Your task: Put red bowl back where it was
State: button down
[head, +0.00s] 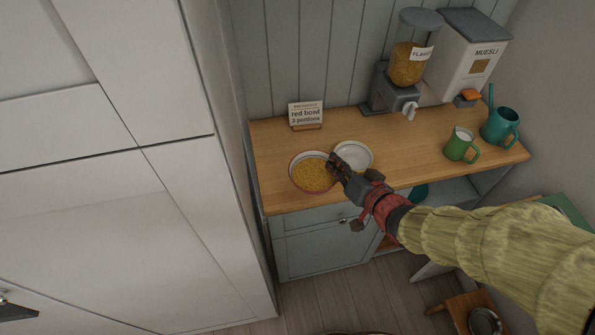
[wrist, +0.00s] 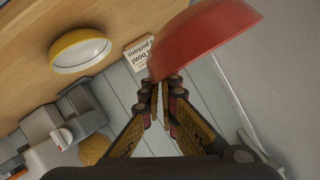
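The red bowl (head: 313,174), full of golden flakes, is at the left end of the wooden worktop near its front edge. Its red outer side (wrist: 205,38) fills the top of the wrist view, where its contents are hidden. My gripper (head: 334,163) is at the bowl's right rim. In the wrist view, its fingertips (wrist: 163,84) are close together on the rim, shut on it. I cannot tell whether the bowl rests on the worktop or hangs just above it.
A pale-inside bowl (head: 352,157), yellow outside in the wrist view (wrist: 80,52), stands just right. A "red bowl 3 portions" card (head: 306,115) stands behind. A flakes dispenser (head: 407,64), muesli box (head: 470,55), green jug (head: 460,146) and teal jug (head: 501,126) stand right. Worktop between is clear.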

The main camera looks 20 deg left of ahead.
jog(key=f+b+x, duration=0.1)
jog(key=x, duration=0.3)
jog(key=f+b+x, duration=0.1)
jog(key=b+x, duration=0.1)
jog(key=x, duration=0.3)
jog(key=d+f+b+x, duration=0.1)
jog(key=b+x, duration=0.1)
jog(key=x, duration=0.3)
jog(key=shift+s+f, duration=0.1)
jog(key=shift+s, duration=0.2)
jog(key=shift+w+a+f+b, duration=0.15)
jog(key=shift+f+b, duration=0.25)
jog(key=shift+f, duration=0.55)
jog(key=shift+w+a+f+b, duration=0.15)
jog(key=shift+f+b, duration=0.2)
jog(key=shift+f, duration=0.6)
jog(key=shift+f, duration=0.2)
jog(key=c, duration=2)
grip_release()
jog(key=shift+c, duration=0.2)
